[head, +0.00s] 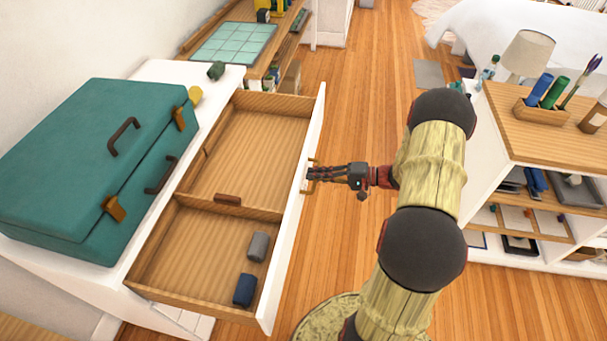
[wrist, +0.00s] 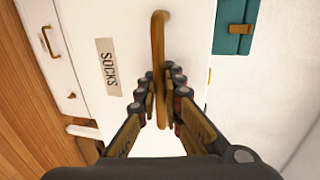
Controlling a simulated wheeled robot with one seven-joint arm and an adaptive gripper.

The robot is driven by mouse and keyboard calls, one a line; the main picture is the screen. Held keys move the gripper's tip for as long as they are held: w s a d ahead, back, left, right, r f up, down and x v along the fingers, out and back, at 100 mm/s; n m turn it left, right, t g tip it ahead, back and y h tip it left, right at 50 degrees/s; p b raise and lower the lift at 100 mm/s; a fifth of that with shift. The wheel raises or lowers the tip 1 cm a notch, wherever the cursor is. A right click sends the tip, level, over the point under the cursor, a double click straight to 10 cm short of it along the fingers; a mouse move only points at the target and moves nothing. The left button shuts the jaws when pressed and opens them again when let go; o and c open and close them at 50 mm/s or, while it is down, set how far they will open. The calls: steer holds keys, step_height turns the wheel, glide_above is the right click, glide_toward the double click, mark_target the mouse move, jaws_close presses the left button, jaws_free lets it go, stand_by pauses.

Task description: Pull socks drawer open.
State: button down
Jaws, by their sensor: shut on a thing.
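The socks drawer (head: 214,213) stands pulled out of the white dresser in the head view, with its wooden inside showing. A grey rolled item (head: 258,246) and a dark blue one (head: 244,290) lie in its near compartment. Its white front (wrist: 125,30) carries a "SOCKS" label (wrist: 108,66) in the wrist view. My gripper (head: 316,173) is at the outer side of the drawer front. In the wrist view my gripper (wrist: 162,88) is shut on the brass-coloured handle (wrist: 158,45), with one finger on each side of it.
A teal case (head: 90,165) sits on the dresser top. A shelf unit (head: 505,155) with a pen holder and lamp stands at the right. A wooden desk (head: 240,45) is at the back. Wooden floor (head: 350,100) lies free between them.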

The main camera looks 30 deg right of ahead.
steer(key=shift+s+d+f, duration=0.1)
steer(key=shift+s+d, duration=0.55)
steer(key=shift+s, duration=0.05)
steer(key=c, duration=1.9)
jaws_free()
steer(key=v, duration=1.2)
